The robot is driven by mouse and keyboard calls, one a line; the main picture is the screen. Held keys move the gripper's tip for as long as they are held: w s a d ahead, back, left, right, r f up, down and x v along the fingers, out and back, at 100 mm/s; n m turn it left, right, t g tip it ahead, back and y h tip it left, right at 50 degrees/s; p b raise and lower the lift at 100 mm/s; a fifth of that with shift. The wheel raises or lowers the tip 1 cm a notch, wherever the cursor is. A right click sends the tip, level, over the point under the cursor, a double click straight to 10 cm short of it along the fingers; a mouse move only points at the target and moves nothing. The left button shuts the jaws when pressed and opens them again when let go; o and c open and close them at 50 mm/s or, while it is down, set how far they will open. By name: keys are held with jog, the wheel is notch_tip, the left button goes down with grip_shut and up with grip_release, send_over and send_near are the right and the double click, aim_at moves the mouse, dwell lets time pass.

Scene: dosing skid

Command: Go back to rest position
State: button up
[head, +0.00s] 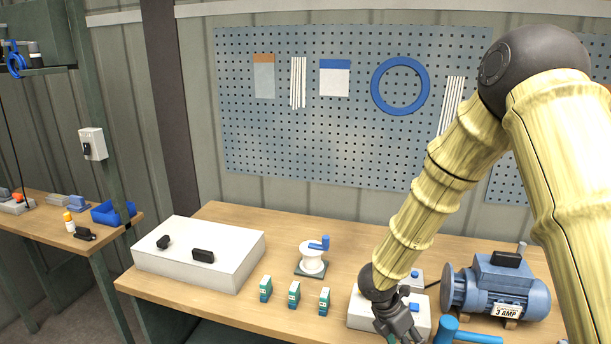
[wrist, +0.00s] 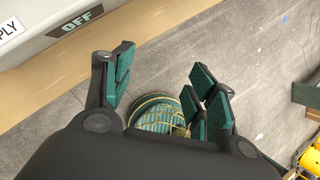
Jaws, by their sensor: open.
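My gripper (head: 398,328) is at the lower right of the head view, at the end of my arm, in front of a white box (head: 362,312) on the workbench. Its fingertips are cut off by the bottom edge there. In the wrist view my gripper (wrist: 160,85) shows its green-padded fingers spread wide apart, with nothing between them. Below the fingers are the grey floor and a round green object with yellow lines (wrist: 160,115), partly hidden by the gripper.
A blue motor (head: 500,285) stands right of my gripper, with a blue-handled tool (head: 447,330) close by. Several small green boxes (head: 294,294), a white spool (head: 312,258) and a large white box (head: 200,254) are to the left. A pegboard (head: 300,130) hangs behind.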

jog(key=s+d+f+n+t+b, duration=0.15)
jog(key=s+f+n, duration=0.35)
jog(key=f+n, duration=0.55)
jog(key=s+d+f+n+t+b, duration=0.1)
jog(key=s+d+f+n, duration=0.2)
jog(key=s+f+n, duration=0.7)
jog(key=s+a+f+n+g+y+b, duration=0.1)
jog(key=s+a+f+n+y, duration=0.1)
jog(key=s+n, duration=0.6)
jog(key=s+a+f+n+g+y, duration=0.1)
jog(key=s+a+f+n+y, duration=0.2)
jog(key=s+n, duration=0.6)
jog(key=a+f+n, duration=0.1)
jog(key=n, duration=0.9)
jog(key=shift+s+a+f+b, duration=0.25)
jog(key=shift+f+b, duration=0.1)
jog(key=shift+f, duration=0.05)
jog(key=shift+d, duration=0.1)
